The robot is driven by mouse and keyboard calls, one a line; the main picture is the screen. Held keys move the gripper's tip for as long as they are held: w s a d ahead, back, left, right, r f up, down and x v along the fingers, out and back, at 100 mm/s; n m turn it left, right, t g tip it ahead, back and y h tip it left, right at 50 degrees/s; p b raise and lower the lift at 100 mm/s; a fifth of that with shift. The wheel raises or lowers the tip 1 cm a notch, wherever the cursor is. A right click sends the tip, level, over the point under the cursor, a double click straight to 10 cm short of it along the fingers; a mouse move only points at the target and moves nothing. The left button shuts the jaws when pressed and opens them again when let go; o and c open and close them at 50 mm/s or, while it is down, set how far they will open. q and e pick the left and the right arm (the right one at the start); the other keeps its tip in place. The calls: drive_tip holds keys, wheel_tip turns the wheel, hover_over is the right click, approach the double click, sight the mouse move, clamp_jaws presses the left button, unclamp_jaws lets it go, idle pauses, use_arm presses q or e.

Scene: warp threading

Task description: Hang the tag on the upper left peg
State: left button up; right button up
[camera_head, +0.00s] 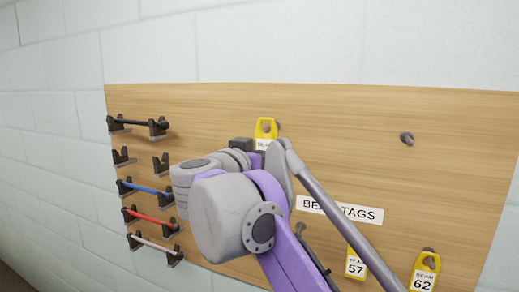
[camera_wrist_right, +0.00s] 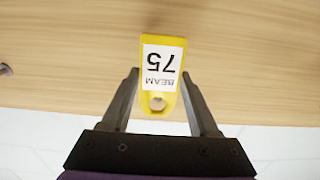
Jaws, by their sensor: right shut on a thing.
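The yellow tag (camera_head: 266,127) with a white label is at the upper left of the tag area on the board. In the right wrist view the tag (camera_wrist_right: 177,45) reads BEAM 75, upside down, with its hole toward the gripper base. My right gripper (camera_head: 254,148) is shut on this tag, its two fingers (camera_wrist_right: 160,76) on either side. A grey bit of the upper left peg (camera_head: 278,126) shows just right of the tag's top. I cannot tell whether the peg passes through the hole. My left gripper is not in view.
The upper right peg (camera_head: 406,138) is bare. Yellow tags 57 (camera_head: 356,267) and 62 (camera_head: 423,276) hang lower right. A BEAM TAGS sign (camera_head: 362,213) is partly behind my arm. Brackets with coloured rods (camera_head: 150,219) line the wooden board's (camera_head: 340,110) left side.

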drive_tip(key=shift+x, duration=1.05)
drive_tip(key=shift+w+d+f, duration=0.25)
drive_tip(key=shift+w+f, duration=0.35)
drive_tip(key=shift+w, duration=0.05)
drive_tip(key=o, duration=1.4)
